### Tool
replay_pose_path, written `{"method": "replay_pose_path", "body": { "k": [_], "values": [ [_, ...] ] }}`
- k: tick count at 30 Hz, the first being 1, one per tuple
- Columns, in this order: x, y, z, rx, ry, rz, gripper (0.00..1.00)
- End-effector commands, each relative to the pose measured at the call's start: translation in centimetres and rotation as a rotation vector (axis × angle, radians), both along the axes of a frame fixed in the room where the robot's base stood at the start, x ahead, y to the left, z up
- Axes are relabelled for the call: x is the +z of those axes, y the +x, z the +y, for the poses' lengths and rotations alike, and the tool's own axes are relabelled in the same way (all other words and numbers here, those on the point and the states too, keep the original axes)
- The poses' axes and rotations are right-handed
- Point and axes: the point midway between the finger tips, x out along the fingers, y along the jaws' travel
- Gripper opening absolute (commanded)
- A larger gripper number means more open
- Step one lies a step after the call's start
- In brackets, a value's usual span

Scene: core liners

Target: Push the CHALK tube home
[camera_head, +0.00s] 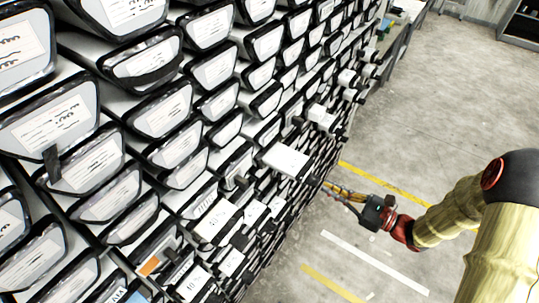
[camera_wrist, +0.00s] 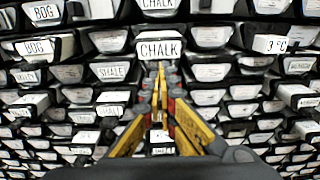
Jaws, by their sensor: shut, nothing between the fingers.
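A tube with a white end label reading CHALK (camera_wrist: 158,49) faces me at the upper middle of the wrist view. A second CHALK label (camera_wrist: 160,4) shows above it, cut by the top edge. In the head view a white-topped tube (camera_head: 285,160) sticks out of the rack beside my gripper; it seems to be the lower CHALK tube, but its label is hidden there. My gripper (camera_wrist: 161,70) is shut and empty, its fingertips just below the CHALK label in the picture. In the head view my gripper (camera_head: 328,186) points at the rack. I cannot tell whether it touches the tube.
Rows of black-rimmed tubes fill the rack. Other tubes stick out, including one marked BOG (camera_wrist: 36,47) at left and one at right (camera_wrist: 270,44). Further white tube ends (camera_head: 322,117) protrude along the rack. Open concrete floor (camera_head: 440,110) with yellow lines lies to the right.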

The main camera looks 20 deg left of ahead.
Motion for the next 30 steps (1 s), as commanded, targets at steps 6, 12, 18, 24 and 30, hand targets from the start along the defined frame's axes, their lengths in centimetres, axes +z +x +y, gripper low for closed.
{"method": "replay_pose_path", "body": {
  "k": [6,12,18,24,30],
  "values": [
    [0.0,0.0,0.1,0.0,0.0,0.0,0.0],
    [0.0,0.1,0.3,0.001,0.0,0.0,0.0],
    [0.0,0.4,1.1,0.001,0.0,0.0,0.0],
    [0.0,0.7,2.0,0.002,0.0,0.0,0.0],
    [0.0,0.9,2.8,0.002,0.0,0.0,0.0]
  ]
}}
